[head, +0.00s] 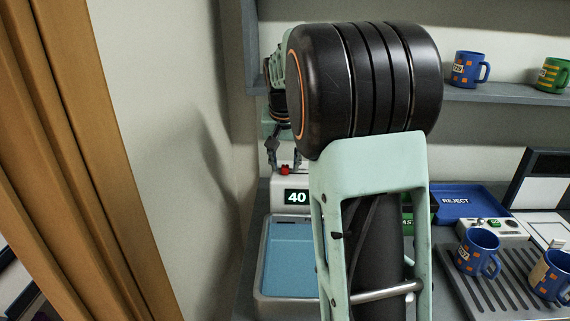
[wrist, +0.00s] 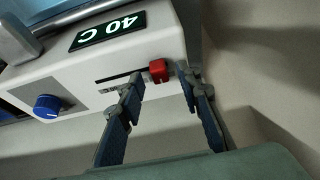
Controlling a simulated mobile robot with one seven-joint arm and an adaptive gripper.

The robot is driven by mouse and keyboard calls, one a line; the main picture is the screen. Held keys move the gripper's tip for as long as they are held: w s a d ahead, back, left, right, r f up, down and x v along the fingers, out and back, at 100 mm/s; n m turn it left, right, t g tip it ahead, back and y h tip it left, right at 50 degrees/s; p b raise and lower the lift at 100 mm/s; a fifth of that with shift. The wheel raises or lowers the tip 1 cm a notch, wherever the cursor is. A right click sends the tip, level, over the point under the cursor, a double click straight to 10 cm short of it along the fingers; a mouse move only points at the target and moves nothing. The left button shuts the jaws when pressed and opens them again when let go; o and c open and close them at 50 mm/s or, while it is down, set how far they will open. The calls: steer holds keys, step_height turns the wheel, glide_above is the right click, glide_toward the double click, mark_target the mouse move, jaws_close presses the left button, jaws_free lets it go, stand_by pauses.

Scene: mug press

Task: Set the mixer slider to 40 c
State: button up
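The mixer is a white box (wrist: 165,48) with a dark display (wrist: 108,30) that reads 40 C. Its slider has a red knob (wrist: 159,70) near one end of a dark slot (wrist: 118,76). In the head view the display (head: 297,197) shows 40, and the red knob (head: 285,170) sits above it. My gripper (wrist: 160,82) is open in the wrist view, with one finger on each side of the red knob. I cannot tell whether either finger touches it.
A blue knob (wrist: 47,107) is on the same white box. A basin of blue water (head: 290,260) lies below the mixer. A blue reject tray (head: 470,200), a mug (head: 476,250) on a slatted rack and a shelf (head: 500,95) with mugs are at right. A wall stands close at left.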

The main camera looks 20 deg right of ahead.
steer(key=shift+w+f, duration=0.1)
steer(key=shift+f, duration=0.2)
jaws_close()
steer(key=shift+d, duration=0.1)
